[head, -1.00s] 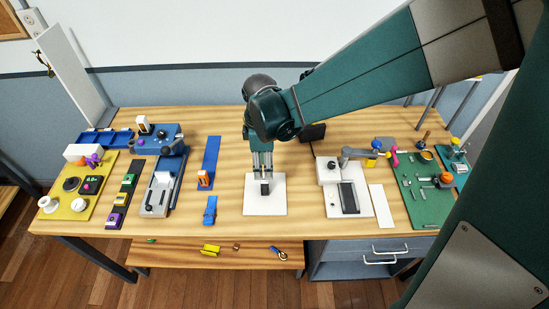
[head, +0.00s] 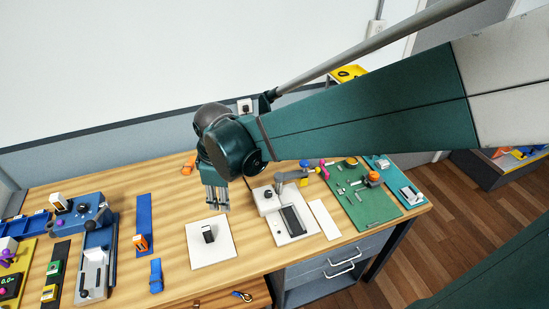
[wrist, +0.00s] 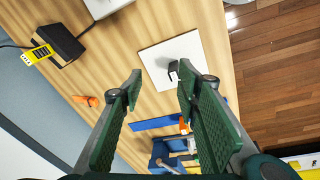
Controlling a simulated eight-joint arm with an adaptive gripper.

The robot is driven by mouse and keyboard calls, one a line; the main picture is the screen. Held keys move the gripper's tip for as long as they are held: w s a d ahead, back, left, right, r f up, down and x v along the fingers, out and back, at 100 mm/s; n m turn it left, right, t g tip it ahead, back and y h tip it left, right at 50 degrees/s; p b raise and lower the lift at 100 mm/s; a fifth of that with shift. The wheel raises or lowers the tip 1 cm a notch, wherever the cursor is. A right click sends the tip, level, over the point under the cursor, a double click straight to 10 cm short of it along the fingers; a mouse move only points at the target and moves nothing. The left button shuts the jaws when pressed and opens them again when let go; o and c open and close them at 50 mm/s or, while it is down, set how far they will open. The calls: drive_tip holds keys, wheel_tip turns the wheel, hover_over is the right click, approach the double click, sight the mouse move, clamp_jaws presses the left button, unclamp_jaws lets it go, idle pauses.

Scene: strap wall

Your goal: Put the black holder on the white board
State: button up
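The black holder (head: 208,236) stands on the white board (head: 222,255), near its middle, in the head view. In the wrist view the holder (wrist: 174,69) also rests on the white board (wrist: 155,58), with a small pale patch at its near end. My gripper (head: 217,208) is above and behind the board, apart from the holder. In the wrist view the fingers of my gripper (wrist: 157,84) are spread wide with nothing between them.
A white base with a black pad (head: 270,215) stands right of the board, with a white strip (head: 324,219) and green board (head: 362,208) beyond. Blue strips (head: 143,225) lie to the left. In the wrist view a dark box (wrist: 62,42) with a yellow device stands upper left.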

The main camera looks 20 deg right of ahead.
drive_tip(key=s+d+r+m+t, duration=0.2)
drive_tip(key=s+d+r+m, duration=0.3)
drive_tip(key=d, duration=0.3)
drive_tip(key=s+d+r+m+t, duration=0.3)
drive_tip(key=s+d+r+m, duration=0.2)
drive_tip(key=d+m, duration=0.3)
drive_tip(key=shift+s+d+h, duration=0.3)
drive_tip(key=shift+s+d, duration=0.35)
drive_tip(key=shift+s, duration=0.2)
drive_tip(key=shift+f, duration=0.1)
wheel_tip(320, 180, down, 4)
drive_tip(key=b, duration=0.4)
idle(0.8)
